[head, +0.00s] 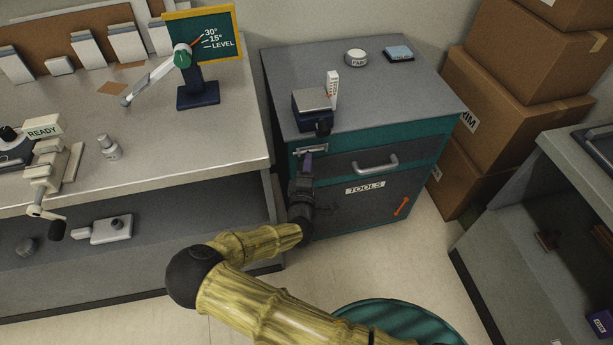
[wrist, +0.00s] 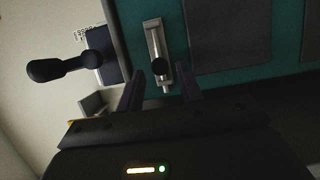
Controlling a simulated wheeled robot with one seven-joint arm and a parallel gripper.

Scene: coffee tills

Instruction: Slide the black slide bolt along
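The slide bolt (wrist: 153,38) is a pale metal strip on the teal front of the cabinet, with a round black knob (wrist: 160,67) near its lower end in the wrist view. In the head view the bolt (head: 311,149) shows at the cabinet's upper left front, partly hidden by my gripper. My gripper (wrist: 160,70) is open, with its two dark fingers apart. In the wrist view the knob appears between the fingertips; I cannot tell whether they touch it or how deep they reach around it. My gripper (head: 306,160) is right at the bolt in the head view.
The cabinet (head: 415,100) has a drawer with a handle (head: 375,165) and a TOOLS door below. A dark box with a pale top plate (head: 312,100) stands above the bolt, its black handle overhanging. A long counter (head: 225,140) stands left, and cardboard boxes (head: 530,65) right.

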